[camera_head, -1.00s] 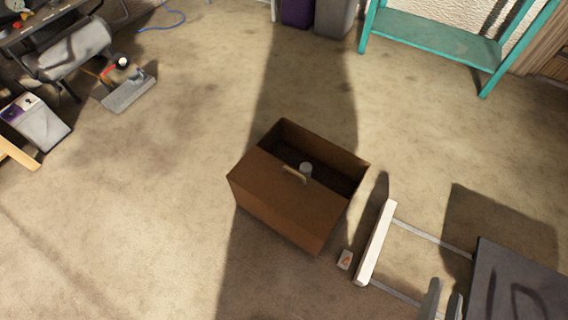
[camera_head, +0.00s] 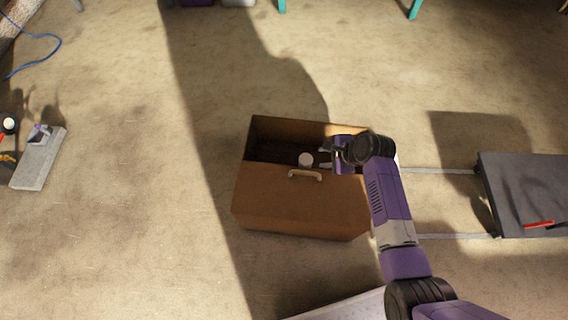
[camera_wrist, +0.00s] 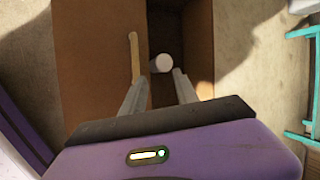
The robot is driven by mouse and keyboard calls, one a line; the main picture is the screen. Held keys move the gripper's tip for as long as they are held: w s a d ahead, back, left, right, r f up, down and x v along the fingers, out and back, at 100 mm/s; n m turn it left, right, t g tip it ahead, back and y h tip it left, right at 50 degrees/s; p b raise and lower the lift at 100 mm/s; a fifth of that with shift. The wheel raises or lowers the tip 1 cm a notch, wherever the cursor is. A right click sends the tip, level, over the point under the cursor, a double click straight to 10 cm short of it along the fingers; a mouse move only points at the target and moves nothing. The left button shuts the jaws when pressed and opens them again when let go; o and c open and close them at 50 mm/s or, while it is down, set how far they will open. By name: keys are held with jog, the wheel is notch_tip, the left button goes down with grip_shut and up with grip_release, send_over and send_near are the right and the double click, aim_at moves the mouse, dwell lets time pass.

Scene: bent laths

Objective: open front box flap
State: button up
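The brown box (camera_head: 254,146) stands on the floor in the middle of the head view. Its front flap (camera_head: 285,204) covers the front half of the top and carries a pale bar handle (camera_head: 305,174). The rear half is an open dark cavity. My gripper (camera_head: 327,155) is above the right side of the box, open and empty. In the wrist view my gripper (camera_wrist: 160,80) points across the box, its left finger close by the end of the handle (camera_wrist: 134,55). I cannot tell whether they touch. The flap (camera_wrist: 100,60) lies on the left there.
A white round object (camera_head: 306,159) is inside the cavity, just behind the handle. A dark panel (camera_head: 530,185) with pale rails stands right of the box. A grey block (camera_head: 38,160) lies far left. The floor left of the box is clear.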

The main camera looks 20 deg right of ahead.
aim_at(308, 173)
jog(key=a+f+b, duration=0.1)
jog(key=f, duration=0.2)
jog(key=a+f+m+g+b, duration=0.1)
jog(key=a+f, duration=0.1)
jog(key=a+f+m+b, duration=0.1)
jog(key=f, duration=0.2)
jog(key=shift+a+f+y, duration=0.25)
jog(key=shift+f+y, duration=0.05)
jog(key=shift+f, duration=0.05)
jog(key=shift+s, duration=0.1)
grip_shut()
dwell(1.3)
